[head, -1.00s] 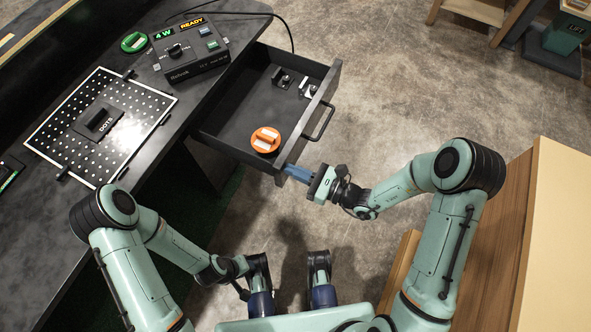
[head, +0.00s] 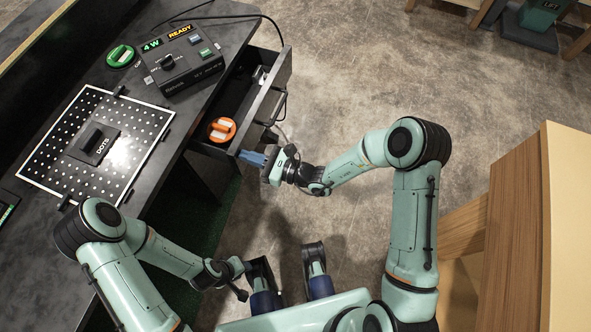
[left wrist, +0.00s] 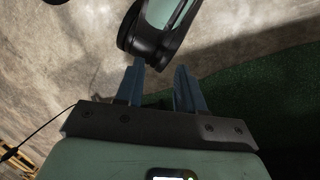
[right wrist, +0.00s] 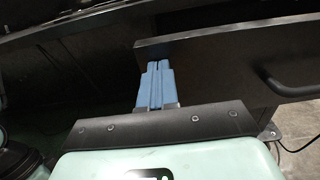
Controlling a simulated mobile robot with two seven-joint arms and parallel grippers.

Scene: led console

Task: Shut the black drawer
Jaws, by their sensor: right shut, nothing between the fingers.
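The black drawer (head: 235,108) is partly open under the desk in the head view. Its front panel (head: 267,98) faces right and carries a bar handle. An orange round piece (head: 221,129) lies inside near the front end, and a small metal fitting shows farther back. My right gripper (head: 251,157) is shut and empty, its blue fingertips at the near end of the drawer front. In the right wrist view the shut fingers (right wrist: 156,82) overlap the left end of the drawer front (right wrist: 230,62); contact is hard to tell. My left gripper (left wrist: 158,88) is open and empty, away from the drawer.
On the desk are a console (head: 182,62) with lit labels, a green round piece (head: 121,55) and a white-edged perforated board (head: 60,132). A wooden cabinet (head: 510,230) stands at right. The floor (head: 380,60) beyond the drawer is clear.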

